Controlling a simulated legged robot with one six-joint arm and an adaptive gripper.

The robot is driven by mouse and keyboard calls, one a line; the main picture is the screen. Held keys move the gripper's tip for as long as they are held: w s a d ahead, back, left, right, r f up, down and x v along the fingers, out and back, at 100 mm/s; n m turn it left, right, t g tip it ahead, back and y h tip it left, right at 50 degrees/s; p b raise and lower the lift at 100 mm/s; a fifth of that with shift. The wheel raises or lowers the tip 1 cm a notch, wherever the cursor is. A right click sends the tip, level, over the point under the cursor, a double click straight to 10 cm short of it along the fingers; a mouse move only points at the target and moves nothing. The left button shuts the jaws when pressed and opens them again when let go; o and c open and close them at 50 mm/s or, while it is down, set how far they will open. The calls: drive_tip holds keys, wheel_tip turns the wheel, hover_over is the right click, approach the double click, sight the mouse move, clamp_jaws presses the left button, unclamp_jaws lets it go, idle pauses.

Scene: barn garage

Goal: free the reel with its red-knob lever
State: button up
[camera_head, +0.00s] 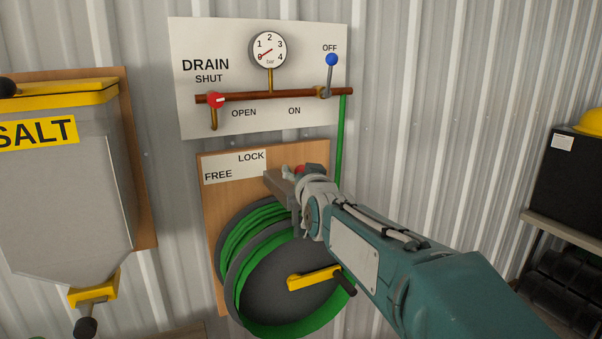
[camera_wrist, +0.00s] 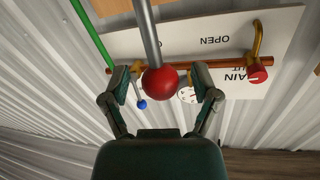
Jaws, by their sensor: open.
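The hose reel (camera_head: 262,290) with green hose hangs on a wooden board, with a yellow crank (camera_head: 313,279) on its face. A label (camera_head: 235,168) above it reads LOCK on the right and FREE on the left. The lever's red knob (camera_head: 300,169) shows just past my wrist, near the LOCK side; my arm hides most of the lever. In the wrist view the red knob (camera_wrist: 167,80) on its grey rod (camera_wrist: 147,30) appears between the two fingers of my gripper (camera_wrist: 165,86). The fingers are open, with a gap on each side of the knob.
Above is the DRAIN panel (camera_head: 210,45) with a gauge, a copper pipe, a red-handled valve (camera_head: 215,100) and a blue-knobbed lever (camera_head: 331,60). A SALT hopper (camera_head: 65,190) stands left. A black box (camera_head: 575,180) is on a shelf at right.

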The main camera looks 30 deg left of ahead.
clamp_jaws()
drive_tip(key=shift+s, duration=0.1)
idle(0.3)
drive_tip(key=s+a+f+n+y, duration=0.2)
drive_tip(key=s+a+f+n, duration=0.2)
drive_tip(key=n, duration=0.9)
drive_tip(key=shift+s+a+f+y, duration=0.35)
drive_tip(key=shift+s+a+y, duration=0.05)
drive_tip(key=shift+s, duration=0.5)
drive_tip(key=shift+n, duration=0.3)
